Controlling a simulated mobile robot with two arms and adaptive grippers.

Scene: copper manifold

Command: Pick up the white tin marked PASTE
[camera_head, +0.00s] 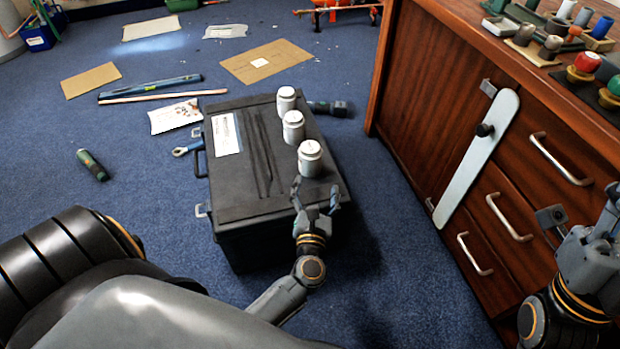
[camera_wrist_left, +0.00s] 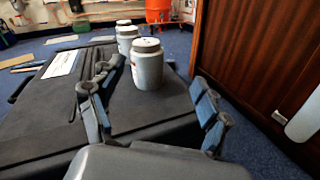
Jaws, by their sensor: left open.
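Three white tins stand upright in a row on a black case (camera_head: 235,190): a near one (camera_head: 310,158), a middle one (camera_head: 293,127) and a far one (camera_head: 286,101). I cannot read PASTE on any of them. My left gripper (camera_head: 316,190) is open at the case's near right part, just short of the near tin. In the left wrist view the near tin (camera_wrist_left: 147,66) stands ahead between the spread fingers (camera_wrist_left: 152,88), apart from them, and partly covers the tins behind. My right gripper (camera_head: 585,235) is at the right edge, partly cut off, away from the tins.
A wooden cabinet (camera_head: 440,60) with drawer handles stands to the right, with several small items on top. A dark tool (camera_head: 328,108) lies beside the case. Cardboard (camera_head: 265,62), a blue level (camera_head: 150,87) and a green-handled tool (camera_head: 92,165) lie on the blue carpet.

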